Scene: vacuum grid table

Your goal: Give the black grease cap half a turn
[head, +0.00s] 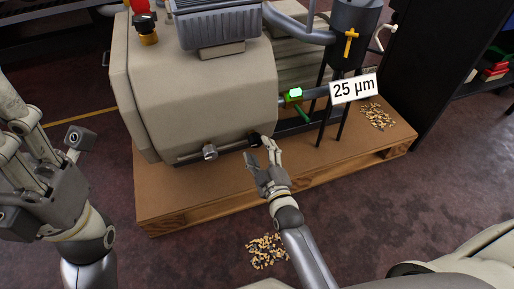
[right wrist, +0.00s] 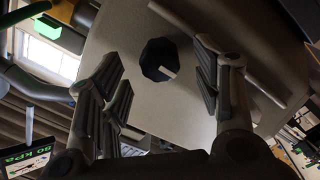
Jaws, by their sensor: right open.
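The black grease cap (right wrist: 160,60) is a dark faceted knob with a white mark, on the beige pump housing (head: 200,100). In the right wrist view it shows between the spread fingers of my right gripper (right wrist: 158,82), with clear gaps on both sides. In the head view the cap (head: 255,139) is a small dark shape low on the housing, just beyond the tips of my right gripper (head: 268,153). That gripper is open and empty. My left gripper (head: 42,128) hangs open and empty at the left, away from the pump.
The pump stands on a wooden pallet (head: 180,200). A silver fitting (head: 209,152) is left of the cap. A green-handled valve (head: 293,95), a "25 µm" sign (head: 354,88) and thin legs are to the right. Pellets (head: 266,251) lie on the open floor in front.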

